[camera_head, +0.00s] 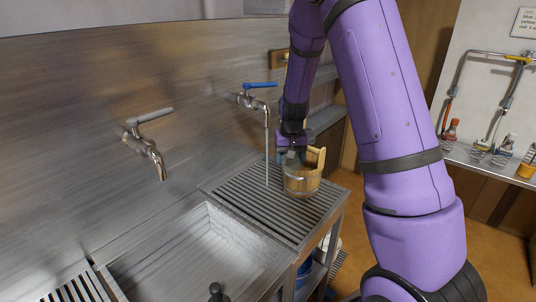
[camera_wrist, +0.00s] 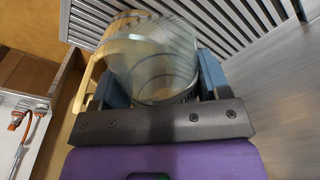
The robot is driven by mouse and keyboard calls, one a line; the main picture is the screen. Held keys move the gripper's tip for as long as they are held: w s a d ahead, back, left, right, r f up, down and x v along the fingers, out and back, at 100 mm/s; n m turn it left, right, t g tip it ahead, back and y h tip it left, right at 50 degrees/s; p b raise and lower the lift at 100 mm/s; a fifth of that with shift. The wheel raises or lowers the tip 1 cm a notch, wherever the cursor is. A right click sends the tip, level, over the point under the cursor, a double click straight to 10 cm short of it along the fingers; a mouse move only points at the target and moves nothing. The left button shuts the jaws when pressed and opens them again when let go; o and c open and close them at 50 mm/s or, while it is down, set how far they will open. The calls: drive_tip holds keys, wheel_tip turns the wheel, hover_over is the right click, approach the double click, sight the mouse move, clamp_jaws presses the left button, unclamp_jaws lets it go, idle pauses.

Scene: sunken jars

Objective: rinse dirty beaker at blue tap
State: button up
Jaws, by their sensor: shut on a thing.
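My gripper (camera_head: 291,149) is shut on a clear glass beaker (camera_wrist: 155,60), with one blue finger on each side of it in the wrist view. In the head view the beaker (camera_head: 292,160) is at the mouth of a wooden bucket (camera_head: 302,184); I cannot tell how deep it sits. The bucket stands on the slatted drainboard, and its pale rim (camera_wrist: 92,75) shows beside and behind the beaker. The blue-handled tap (camera_head: 260,86) is on the wall left of my gripper. A thin, pale vertical line drops from its spout to the slats, left of the bucket, apart from the beaker.
A grey-handled tap (camera_head: 148,130) is further left above an empty-looking metal sink (camera_head: 190,250). The slatted drainboard (camera_head: 240,205) is clear left of the bucket. A shelf (camera_head: 490,170) at right holds several small vessels under a yellow-handled tap (camera_head: 517,59).

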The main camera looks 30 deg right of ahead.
drive_tip(key=shift+w+d+f+t+h, duration=0.1)
drive_tip(key=shift+f+t+h, duration=0.3)
drive_tip(key=shift+t, duration=0.45)
drive_tip(key=shift+w+f+t+h, duration=0.15)
drive_tip(key=shift+f+t+h, duration=0.25)
drive_tip(key=shift+t, duration=0.4)
drive_tip(key=shift+w+d+f+t+h, duration=0.1)
drive_tip(key=shift+f+t+h, duration=0.3)
drive_tip(key=shift+t, duration=0.45)
drive_tip(key=shift+f, duration=0.15)
drive_tip(key=s+d, duration=0.3)
drive_tip(key=s, duration=0.6)
drive_tip(key=shift+d, duration=0.35)
drive_tip(key=shift+s, duration=0.15)
